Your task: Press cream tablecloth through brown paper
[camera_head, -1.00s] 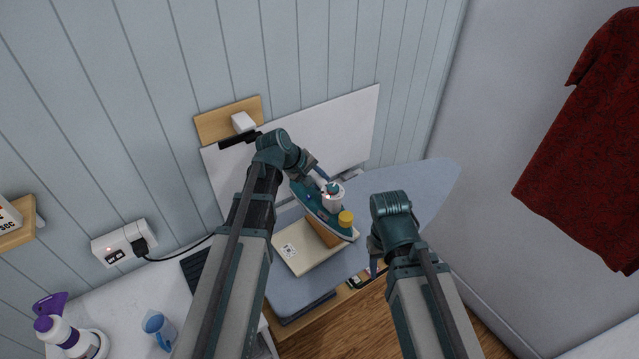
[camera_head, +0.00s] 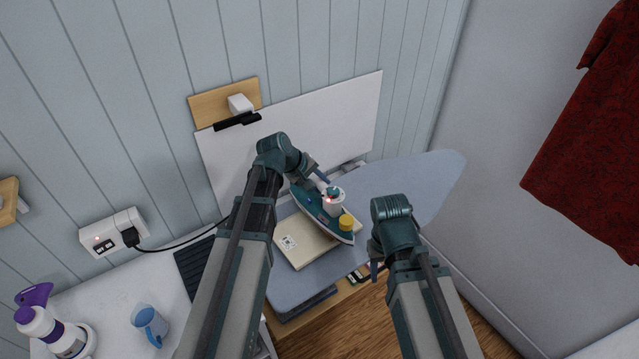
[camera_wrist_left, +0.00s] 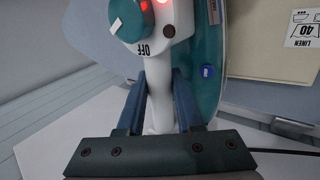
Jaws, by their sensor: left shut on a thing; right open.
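The teal iron (camera_head: 318,206) has a white-and-teal dial part and a yellow cap. My left gripper (camera_head: 318,178) is shut on its white handle (camera_wrist_left: 158,100); the left wrist view shows a lit red light and a dial marked OFF. The iron is over the folded cream tablecloth (camera_head: 300,246), which lies on the grey-blue ironing board (camera_head: 425,185). The cloth's label in the left wrist view (camera_wrist_left: 304,30) reads LINEN and 40. Whether the iron touches the cloth is unclear. My right gripper (camera_head: 374,262) is open and empty, right of the cloth.
A white counter (camera_head: 110,300) at the left holds a purple-and-white bottle (camera_head: 50,330) and a blue jug (camera_head: 150,324). A black cord runs from the wall socket (camera_head: 112,234). A white panel (camera_head: 345,115) stands behind the board. The board's right end is clear.

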